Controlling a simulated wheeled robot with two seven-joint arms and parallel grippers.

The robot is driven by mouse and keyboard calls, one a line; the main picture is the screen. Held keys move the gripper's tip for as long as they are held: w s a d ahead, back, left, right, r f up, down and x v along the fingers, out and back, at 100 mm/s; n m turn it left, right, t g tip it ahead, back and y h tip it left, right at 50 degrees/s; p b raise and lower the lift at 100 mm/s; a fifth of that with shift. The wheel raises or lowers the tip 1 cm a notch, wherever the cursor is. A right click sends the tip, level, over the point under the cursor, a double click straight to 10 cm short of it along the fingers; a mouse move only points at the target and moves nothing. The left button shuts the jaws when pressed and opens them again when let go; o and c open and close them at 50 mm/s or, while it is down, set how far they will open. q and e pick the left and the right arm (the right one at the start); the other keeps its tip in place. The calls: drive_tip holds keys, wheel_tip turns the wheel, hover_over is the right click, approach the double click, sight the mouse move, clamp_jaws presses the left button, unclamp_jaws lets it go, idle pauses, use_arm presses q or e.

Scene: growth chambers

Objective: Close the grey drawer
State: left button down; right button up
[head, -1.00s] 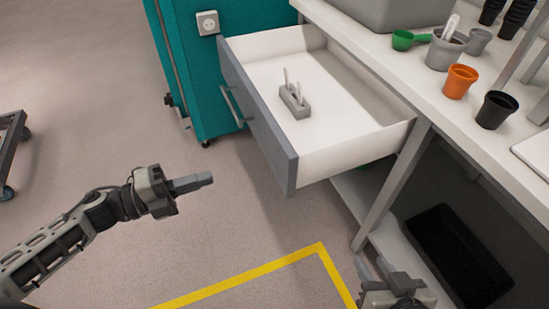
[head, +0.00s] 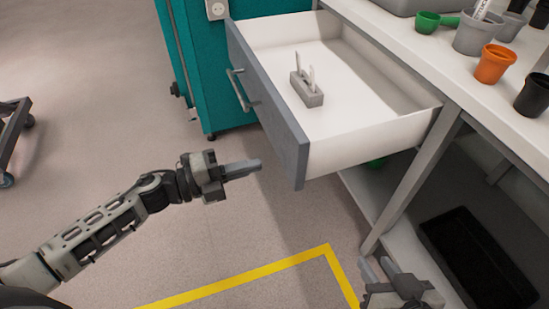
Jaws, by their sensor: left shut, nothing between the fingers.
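The grey drawer (head: 280,128) is pulled well out from under the white bench. Its grey front faces left and carries a metal bar handle (head: 241,90). The white inside shows, with a small grey holder (head: 308,97) bearing thin upright pieces on its floor. My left gripper (head: 258,165) is shut and empty. It is left of the drawer's near front corner in the picture, pointing right, with a small gap to the panel. My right gripper (head: 380,267) is at the bottom, below the drawer in the picture, with its fingers apart and nothing visible between them.
A teal cabinet (head: 212,70) stands beyond the drawer. A black tray (head: 475,255) lies on the low shelf. Floor left of the drawer is clear, with yellow tape (head: 240,278).

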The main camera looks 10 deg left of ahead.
sight(289, 156)
use_arm(q)
drive_tip(key=x, duration=0.6)
idle(0.3)
